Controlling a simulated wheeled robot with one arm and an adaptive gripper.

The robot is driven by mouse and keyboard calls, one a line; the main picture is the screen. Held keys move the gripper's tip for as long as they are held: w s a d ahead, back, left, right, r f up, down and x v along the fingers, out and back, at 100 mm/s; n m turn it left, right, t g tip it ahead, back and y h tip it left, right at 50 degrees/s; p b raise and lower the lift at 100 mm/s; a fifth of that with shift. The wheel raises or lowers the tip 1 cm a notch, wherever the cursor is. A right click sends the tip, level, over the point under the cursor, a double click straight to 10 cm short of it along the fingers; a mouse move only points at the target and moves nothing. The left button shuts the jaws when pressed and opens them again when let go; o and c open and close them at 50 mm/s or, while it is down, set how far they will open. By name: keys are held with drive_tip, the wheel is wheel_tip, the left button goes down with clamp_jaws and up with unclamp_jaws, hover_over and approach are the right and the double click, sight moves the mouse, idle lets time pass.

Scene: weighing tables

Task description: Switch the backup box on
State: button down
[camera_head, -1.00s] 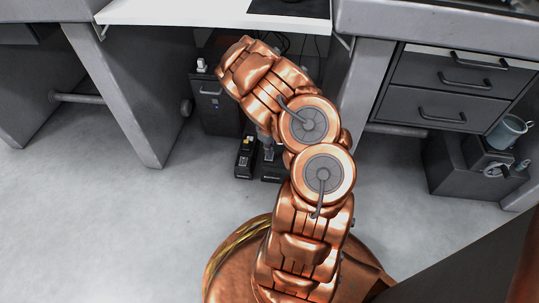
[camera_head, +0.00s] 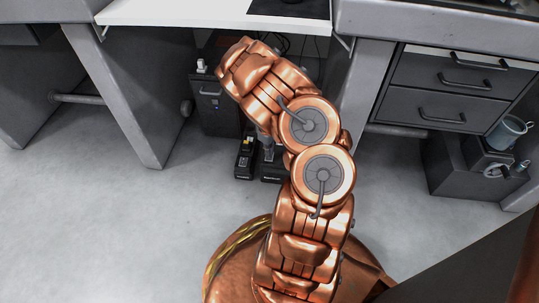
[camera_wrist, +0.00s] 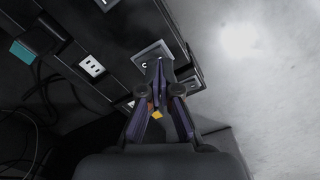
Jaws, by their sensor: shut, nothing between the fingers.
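Two low black boxes stand on the floor under the desk in the head view. The left box (camera_head: 244,166) has a yellow part on top. The right box (camera_head: 272,173) has a pale plate on top and a label too small to read. I cannot tell by label which is the backup box. My gripper (camera_wrist: 158,64) is shut and empty, its fingertips over a grey switch plate (camera_wrist: 146,52) on a black box in the wrist view. The fingertips hide part of the switch, so its position and any contact are unclear. A yellow part (camera_wrist: 157,114) shows between the fingers.
A white socket plate (camera_wrist: 92,67) and a teal part (camera_wrist: 20,51) lie left in the wrist view, with dark cables (camera_wrist: 40,105) nearby. A dark cabinet (camera_head: 212,103) stands behind the boxes. Desk legs (camera_head: 118,95) flank them. The floor (camera_head: 110,230) in front is clear.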

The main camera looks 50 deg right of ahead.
drive_tip(key=shift+f+b, duration=0.9)
drive_tip(key=shift+f, duration=0.3)
idle(1.0)
drive_tip(key=shift+r, duration=1.3)
drive_tip(key=shift+r+p, duration=1.4)
drive_tip(key=shift+r, duration=0.8)
